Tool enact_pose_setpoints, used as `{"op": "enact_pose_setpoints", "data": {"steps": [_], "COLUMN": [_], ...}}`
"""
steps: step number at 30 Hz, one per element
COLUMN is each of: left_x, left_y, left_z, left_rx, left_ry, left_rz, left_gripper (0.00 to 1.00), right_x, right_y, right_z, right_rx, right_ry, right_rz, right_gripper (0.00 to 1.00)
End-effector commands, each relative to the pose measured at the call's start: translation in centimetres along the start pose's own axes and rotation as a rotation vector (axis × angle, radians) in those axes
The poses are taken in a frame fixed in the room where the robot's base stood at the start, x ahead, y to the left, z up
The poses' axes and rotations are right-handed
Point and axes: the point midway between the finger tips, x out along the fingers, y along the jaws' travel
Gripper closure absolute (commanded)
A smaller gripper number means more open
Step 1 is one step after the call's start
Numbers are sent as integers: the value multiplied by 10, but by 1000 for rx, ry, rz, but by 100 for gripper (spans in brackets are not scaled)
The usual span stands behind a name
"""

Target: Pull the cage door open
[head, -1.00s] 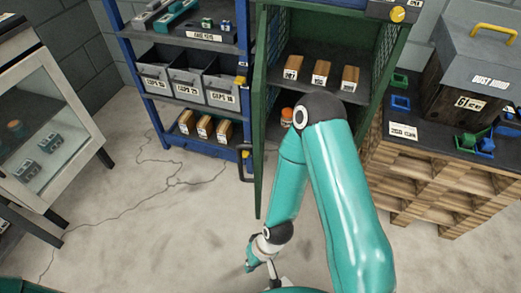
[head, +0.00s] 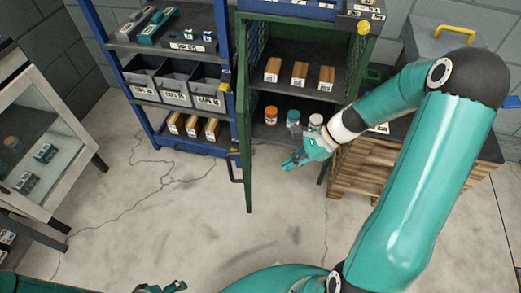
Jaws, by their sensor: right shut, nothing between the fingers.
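The green cage (head: 298,96) stands at the back centre with its front open. Its door (head: 245,130) is swung out on the left side and shows nearly edge-on. A dark handle (head: 235,168) is on the door's left face. My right gripper (head: 290,163) is shut and empty in front of the cage's lower shelf, right of the door and apart from it. At the bottom edge, a dark and teal part, which looks like my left gripper (head: 162,287), is mostly cut off; its jaws cannot be made out.
Wooden blocks (head: 299,74) and small jars (head: 271,115) are on the cage shelves. A blue rack (head: 142,108) is close left of the door. A pallet stack (head: 362,165) is at right, a glass-fronted cabinet (head: 50,125) at left. The floor before the door is clear.

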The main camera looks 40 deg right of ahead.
Motion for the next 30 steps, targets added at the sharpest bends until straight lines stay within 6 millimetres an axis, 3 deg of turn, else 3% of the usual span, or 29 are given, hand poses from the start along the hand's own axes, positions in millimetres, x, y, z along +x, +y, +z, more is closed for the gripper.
{"op": "enact_pose_setpoints", "data": {"steps": [1,2,6,11,23,30], "left_x": [-9,-10,-10,-6,9,7], "left_y": [3,4,4,2,-3,-2], "left_z": [0,0,0,0,0,0], "left_rx": [0,0,0,0,0,0], "left_ry": [0,0,0,-1,-1,-1], "left_rz": [0,0,0,0,0,0], "left_gripper": [28,28,28,28,28,28], "right_x": [-27,-35,-47,-26,54,70], "right_y": [-7,-10,-15,-15,-21,-27], "right_z": [8,11,18,20,26,52], "right_rx": [60,88,143,144,141,138], "right_ry": [-30,-47,-89,-91,-88,-88], "right_rz": [-37,-51,-74,-69,-67,-70], "right_gripper": [100,100,100,100,100,100]}}
